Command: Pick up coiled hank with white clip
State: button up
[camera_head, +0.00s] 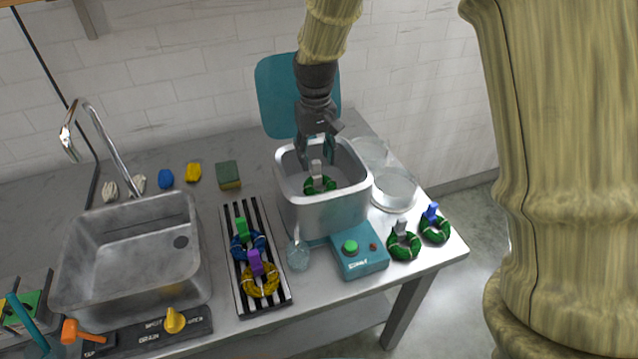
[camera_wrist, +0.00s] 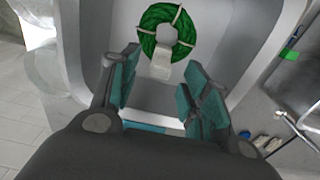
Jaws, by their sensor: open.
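A green coiled hank with a white clip (camera_head: 318,185) lies inside the grey-white square tub (camera_head: 325,218). It also shows in the wrist view (camera_wrist: 166,30), with its pale clip (camera_wrist: 158,65) pointing toward my gripper. My gripper (camera_head: 317,150) is open and empty, pointing down at the tub's opening above the hank. In the wrist view its teal-padded fingers (camera_wrist: 158,92) stand apart, with the hank beyond them. A second green hank with a pale grey-white clip (camera_head: 404,245) lies on the counter at the right.
A green hank with a blue clip (camera_head: 435,228) lies at the right edge. A striped rack (camera_head: 283,300) holds a blue hank (camera_head: 247,246) and a yellow hank (camera_head: 260,281). A teal control box (camera_head: 360,262), clear round dishes (camera_head: 394,191) and a sink (camera_head: 130,250) surround the tub.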

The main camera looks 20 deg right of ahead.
aim_at(315, 162)
jog(key=f, duration=0.3)
jog(key=shift+w+f, duration=0.2)
jog(key=shift+s+r, duration=0.15)
jog(key=shift+s, duration=0.05)
jog(key=shift+w, duration=0.15)
jog(key=c, duration=0.8)
grip_shut()
